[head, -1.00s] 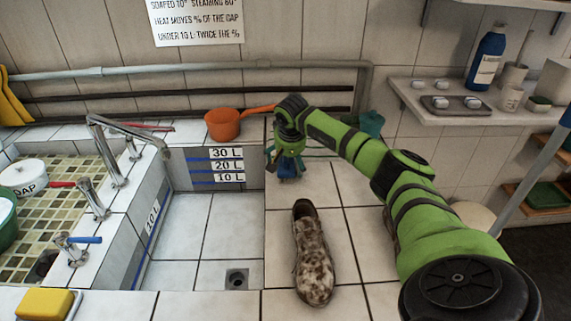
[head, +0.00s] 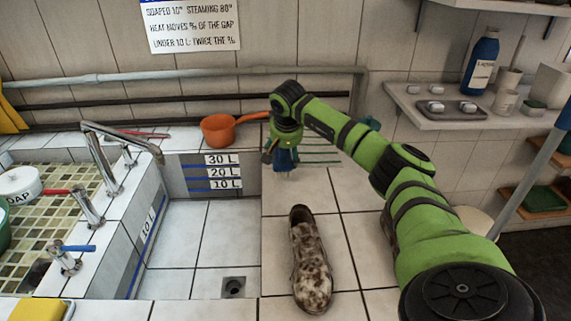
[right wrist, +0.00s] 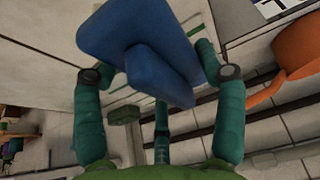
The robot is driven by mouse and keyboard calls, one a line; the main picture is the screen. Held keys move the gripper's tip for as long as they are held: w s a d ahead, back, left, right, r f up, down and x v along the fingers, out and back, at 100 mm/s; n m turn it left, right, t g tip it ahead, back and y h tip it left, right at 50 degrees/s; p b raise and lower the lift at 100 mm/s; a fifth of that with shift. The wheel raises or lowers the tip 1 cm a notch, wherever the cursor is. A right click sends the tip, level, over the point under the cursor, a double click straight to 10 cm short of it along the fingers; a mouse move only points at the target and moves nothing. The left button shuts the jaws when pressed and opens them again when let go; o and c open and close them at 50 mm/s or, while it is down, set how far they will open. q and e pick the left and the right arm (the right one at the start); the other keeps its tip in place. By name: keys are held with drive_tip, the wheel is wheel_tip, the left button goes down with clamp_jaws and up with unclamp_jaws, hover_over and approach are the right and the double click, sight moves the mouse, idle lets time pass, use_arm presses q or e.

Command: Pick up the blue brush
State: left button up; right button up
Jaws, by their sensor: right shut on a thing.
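The blue brush (head: 284,161) is in the jaws of my right gripper (head: 283,150), over the tiled ledge right of the sink basin in the head view. In the right wrist view the brush (right wrist: 140,42) is a large blue block, with the teal fingers of my right gripper (right wrist: 150,70) closed against its two sides. In the head view the brush is small and partly hidden by the gripper, so I cannot tell whether it touches the surface. My left gripper is not in view.
A stained brown-and-white shoe (head: 310,258) lies on the tiles in front of the gripper. An orange dipper (head: 219,131) stands behind left. The sink basin (head: 215,240) lies to the left. A wall shelf (head: 425,113) with a blue bottle (head: 481,62) is at the right.

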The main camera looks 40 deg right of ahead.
drive_tip(key=s+a+r, duration=0.1)
drive_tip(key=s+r, duration=0.1)
drive_tip(key=s, duration=0.1)
drive_tip(key=s+a+r+b, duration=0.1)
drive_tip(key=s+r, duration=0.1)
drive_tip(key=s, duration=0.2)
drive_tip(key=s+a+r+b, duration=0.1)
drive_tip(key=s+r, duration=0.1)
drive_tip(key=s, duration=0.2)
drive_tip(key=shift+a+r, duration=0.25)
drive_tip(key=shift+a, duration=0.05)
drive_tip(key=shift+a+r, duration=0.1)
drive_tip(key=shift+o, duration=1)
